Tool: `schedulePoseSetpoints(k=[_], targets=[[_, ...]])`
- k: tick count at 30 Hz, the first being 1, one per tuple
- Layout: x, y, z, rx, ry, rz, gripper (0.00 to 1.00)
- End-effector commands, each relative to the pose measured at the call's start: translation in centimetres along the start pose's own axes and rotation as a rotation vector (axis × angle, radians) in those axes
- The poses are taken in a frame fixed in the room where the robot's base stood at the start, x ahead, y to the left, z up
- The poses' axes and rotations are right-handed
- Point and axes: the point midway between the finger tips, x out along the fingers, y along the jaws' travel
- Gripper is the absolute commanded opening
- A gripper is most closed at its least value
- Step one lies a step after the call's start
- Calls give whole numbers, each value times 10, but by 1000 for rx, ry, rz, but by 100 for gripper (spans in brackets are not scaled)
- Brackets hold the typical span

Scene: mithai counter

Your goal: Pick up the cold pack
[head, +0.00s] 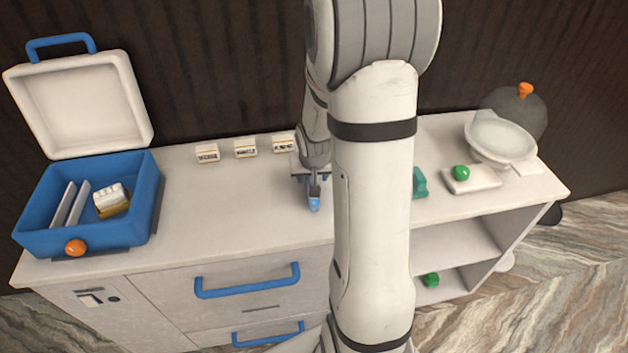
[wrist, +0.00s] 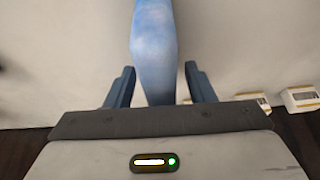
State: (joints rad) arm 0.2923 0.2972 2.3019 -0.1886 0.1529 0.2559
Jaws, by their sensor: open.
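A light-blue mottled pack, which looks like the cold pack (head: 314,204), is on the white counter near the middle in the head view. In the wrist view the cold pack (wrist: 153,40) runs from the top edge down between my fingers. My gripper (wrist: 159,72) is open, with one finger on each side of the pack and a gap showing on both sides. In the head view my gripper (head: 312,188) is low over the counter at the pack. The pack's end nearest the palm is hidden in the wrist view.
A blue box (head: 148,215) with its lid open stands at the left. Several small labelled cards (head: 246,148) stand along the back. A teal item (head: 419,183), a white slab (head: 482,182) and a bowl (head: 500,135) are at the right. The counter left of my gripper is clear.

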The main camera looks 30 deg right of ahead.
Motion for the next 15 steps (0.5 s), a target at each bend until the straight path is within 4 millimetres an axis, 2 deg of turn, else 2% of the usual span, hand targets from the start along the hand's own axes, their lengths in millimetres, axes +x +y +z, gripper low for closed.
schedulePoseSetpoints(k=[15], targets=[[5, -1, 2, -1, -1, 0, 49]])
